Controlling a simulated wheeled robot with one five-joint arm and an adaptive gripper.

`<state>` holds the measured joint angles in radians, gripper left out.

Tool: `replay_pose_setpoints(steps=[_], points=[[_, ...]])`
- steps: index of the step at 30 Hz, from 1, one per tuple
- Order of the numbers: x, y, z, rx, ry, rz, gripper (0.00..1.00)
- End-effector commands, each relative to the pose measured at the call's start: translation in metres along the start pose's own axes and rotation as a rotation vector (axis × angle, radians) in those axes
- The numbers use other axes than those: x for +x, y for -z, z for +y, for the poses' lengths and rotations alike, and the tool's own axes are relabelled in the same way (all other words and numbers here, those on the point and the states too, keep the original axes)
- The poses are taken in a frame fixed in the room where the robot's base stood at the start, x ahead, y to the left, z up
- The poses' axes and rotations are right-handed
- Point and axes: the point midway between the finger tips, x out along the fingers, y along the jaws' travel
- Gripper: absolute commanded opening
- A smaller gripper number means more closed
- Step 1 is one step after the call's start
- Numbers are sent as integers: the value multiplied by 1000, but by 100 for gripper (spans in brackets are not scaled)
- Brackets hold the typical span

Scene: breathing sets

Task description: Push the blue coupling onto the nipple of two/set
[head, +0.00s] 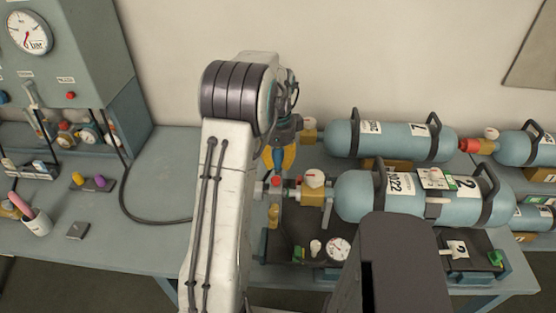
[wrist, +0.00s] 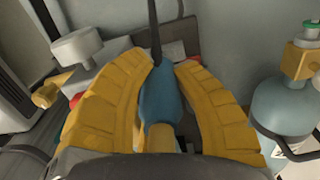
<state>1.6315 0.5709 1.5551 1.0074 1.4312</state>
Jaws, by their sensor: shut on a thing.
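My gripper (wrist: 160,62) has its yellow fingers closed around the blue coupling (wrist: 158,98), with a dark hose running up from it in the wrist view. In the head view my gripper (head: 281,158) is partly hidden behind my arm, above and left of the front cylinder's valve. The front blue-grey cylinder (head: 352,204), marked 2, lies on its side. Its brass valve (head: 312,196) has a white and red knob (head: 314,178) and a metal fitting (head: 262,190) pointing left. I cannot tell from the views whether the coupling touches any nipple.
A second cylinder (head: 390,138), marked 7, lies behind, with more at the right. A gauge (head: 339,249) sits below the front cylinder. At left stand a bar-gauge cabinet (head: 75,45) and a cup (head: 37,224). A hose (head: 135,212) crosses the bench, partly clear there.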

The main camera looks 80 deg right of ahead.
Motion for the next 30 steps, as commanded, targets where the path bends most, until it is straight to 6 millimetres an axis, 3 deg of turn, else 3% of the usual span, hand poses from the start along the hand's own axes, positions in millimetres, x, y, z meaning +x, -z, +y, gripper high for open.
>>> replay_pose_setpoints(steps=[30], points=[[20,0,1,0,-3,0,0]])
